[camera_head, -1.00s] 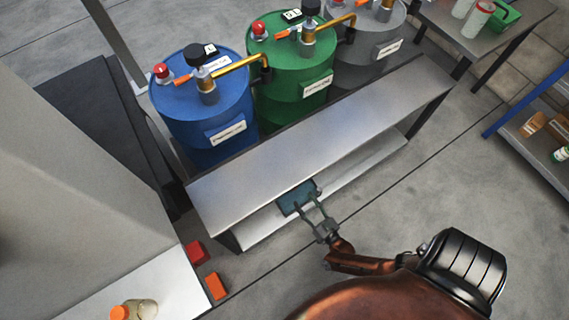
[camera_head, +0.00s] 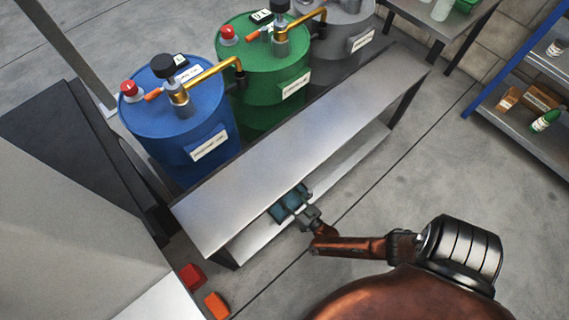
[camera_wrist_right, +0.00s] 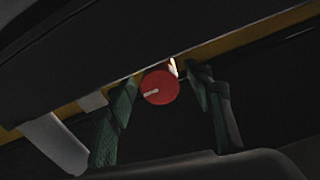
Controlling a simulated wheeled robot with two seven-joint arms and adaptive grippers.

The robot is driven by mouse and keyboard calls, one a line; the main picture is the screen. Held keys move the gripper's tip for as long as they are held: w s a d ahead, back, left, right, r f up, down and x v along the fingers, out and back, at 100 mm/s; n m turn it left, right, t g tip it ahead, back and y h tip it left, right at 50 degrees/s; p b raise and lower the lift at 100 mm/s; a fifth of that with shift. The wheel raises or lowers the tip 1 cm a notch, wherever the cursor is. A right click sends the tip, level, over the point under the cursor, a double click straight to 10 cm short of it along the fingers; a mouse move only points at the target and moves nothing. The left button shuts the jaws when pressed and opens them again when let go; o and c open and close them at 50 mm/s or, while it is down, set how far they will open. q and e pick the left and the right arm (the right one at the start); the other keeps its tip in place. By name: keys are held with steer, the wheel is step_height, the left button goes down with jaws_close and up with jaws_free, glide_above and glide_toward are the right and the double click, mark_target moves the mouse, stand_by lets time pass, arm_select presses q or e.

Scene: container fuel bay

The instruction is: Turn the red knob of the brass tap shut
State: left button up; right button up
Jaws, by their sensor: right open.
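In the right wrist view a round red knob (camera_wrist_right: 160,88) with a short white mark faces me. A brass-coloured bar (camera_wrist_right: 225,44) runs diagonally behind it. The two dark green fingers of my right gripper stand apart on either side of the knob, with visible gaps. The knob is hidden from the head view by the bench. My left gripper is not in view.
The bench top (camera_head: 300,135) is bare. Behind it stand a blue drum (camera_head: 180,130), a green drum (camera_head: 262,85) and a grey drum (camera_head: 340,60), with brass pipes. Red and orange blocks (camera_head: 216,305) lie on the floor at lower left. A shelf rack (camera_head: 520,120) stands at right.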

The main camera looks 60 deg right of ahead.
steer(key=shift+c, duration=0.6)
steer(key=c, duration=1)
steer(key=shift+c, duration=0.2)
steer(key=m, duration=0.4)
steer(key=shift+a+f+m, duration=0.1)
steer(key=shift+m, duration=0.2)
steer(key=m, duration=0.4)
steer(key=shift+m, duration=0.3)
steer(key=m, duration=0.4)
steer(key=shift+m, duration=0.3)
steer(key=shift+s+m, duration=0.1)
steer(key=shift+m, duration=2)
